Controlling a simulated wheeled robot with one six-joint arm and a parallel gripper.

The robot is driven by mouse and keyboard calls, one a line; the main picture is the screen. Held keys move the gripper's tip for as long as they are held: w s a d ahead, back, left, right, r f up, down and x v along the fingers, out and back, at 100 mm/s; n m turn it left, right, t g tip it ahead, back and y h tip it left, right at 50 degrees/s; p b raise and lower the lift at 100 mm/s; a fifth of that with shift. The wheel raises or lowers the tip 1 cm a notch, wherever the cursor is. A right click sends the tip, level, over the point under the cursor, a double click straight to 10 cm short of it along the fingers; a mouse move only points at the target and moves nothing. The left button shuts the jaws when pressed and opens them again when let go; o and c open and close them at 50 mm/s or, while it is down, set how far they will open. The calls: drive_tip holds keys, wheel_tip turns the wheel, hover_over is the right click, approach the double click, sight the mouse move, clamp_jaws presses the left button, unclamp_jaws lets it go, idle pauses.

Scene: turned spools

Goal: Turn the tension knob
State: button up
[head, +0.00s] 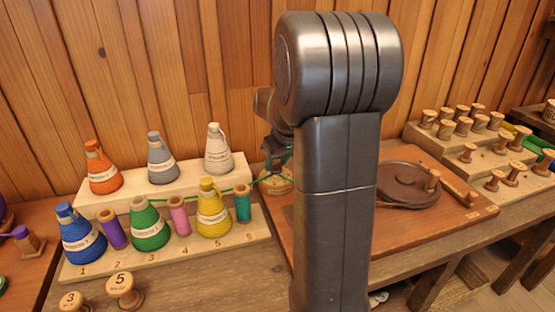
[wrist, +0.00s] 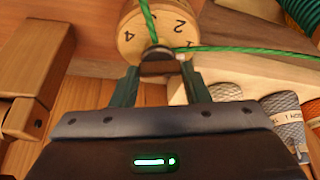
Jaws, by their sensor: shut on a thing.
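The tension knob (wrist: 158,64) is a small dark piece in front of a round wooden dial (wrist: 130,22) with numbers. A 4 shows at its left and a 2 and a 1 at its right. In the head view the dial (head: 277,184) is a pale round piece at the turntable board's left end. My gripper (wrist: 162,76) is shut on the knob, one finger on each side. In the head view my gripper (head: 276,158) is partly hidden by my arm. A green thread (wrist: 245,50) runs past the knob and up over the dial.
A stepped wooden rack (head: 90,268) with thread cones and spools stands left of the dial. A dark round turntable (head: 405,183) lies on the board at right. More wooden spools (head: 465,125) stand at far right. A wooden block (wrist: 42,65) is left of my gripper in the wrist view.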

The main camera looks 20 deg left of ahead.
drive_tip(key=shift+m, duration=0.4)
drive_tip(key=o, duration=1)
drive_tip(key=shift+r, duration=0.1)
drive_tip(key=p+v, duration=0.1)
drive_tip(key=v, duration=1.2)
drive_tip(key=shift+s+r+p, duration=0.2)
drive_tip(key=shift+r+p, duration=0.05)
drive_tip(key=shift+p, duration=0.1)
drive_tip(key=shift+f, duration=0.1)
